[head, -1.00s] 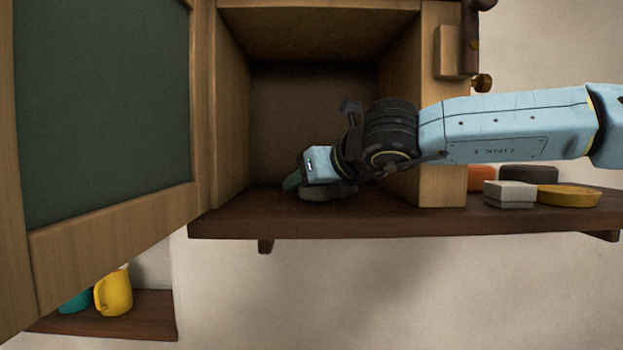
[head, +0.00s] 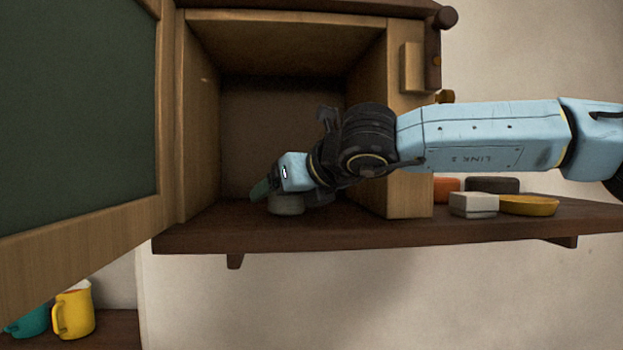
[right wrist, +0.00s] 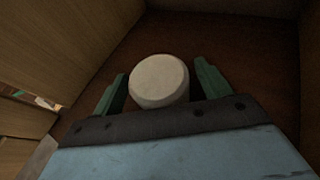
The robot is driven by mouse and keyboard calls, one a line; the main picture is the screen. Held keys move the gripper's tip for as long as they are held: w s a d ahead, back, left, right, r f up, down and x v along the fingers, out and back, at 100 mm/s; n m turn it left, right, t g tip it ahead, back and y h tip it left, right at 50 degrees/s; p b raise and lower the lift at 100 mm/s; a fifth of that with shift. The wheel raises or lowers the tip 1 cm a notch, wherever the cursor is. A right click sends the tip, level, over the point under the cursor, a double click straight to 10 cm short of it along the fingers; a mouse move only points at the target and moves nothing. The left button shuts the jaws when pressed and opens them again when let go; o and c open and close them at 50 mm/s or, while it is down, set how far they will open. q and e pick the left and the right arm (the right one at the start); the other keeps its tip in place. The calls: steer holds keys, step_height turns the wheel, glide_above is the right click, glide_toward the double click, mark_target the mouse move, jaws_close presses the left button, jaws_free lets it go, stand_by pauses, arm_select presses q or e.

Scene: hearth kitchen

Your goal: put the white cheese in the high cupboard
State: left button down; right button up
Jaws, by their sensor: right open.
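The white cheese (right wrist: 160,80) is a short round piece standing on the floor of the open cupboard (head: 202,120). In the head view the cheese (head: 286,204) shows partly, under my right gripper (head: 264,190). In the right wrist view my right gripper (right wrist: 160,88) is open, with one green finger on each side of the cheese. A gap shows between the cheese and the left finger; the right finger is very close to it, and I cannot tell whether they touch. My left gripper is not in view.
The cupboard door (head: 80,120) stands open at the left. A shelf board (head: 350,234) runs under the cupboard to the right, bearing a pale box (head: 473,204), a yellow dish (head: 528,205), an orange item (head: 446,187) and a dark item (head: 492,184). A yellow mug (head: 75,313) and a teal mug (head: 28,322) stand lower left.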

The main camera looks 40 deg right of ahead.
steer(key=b+v, duration=0.2)
steer(key=v, duration=0.8)
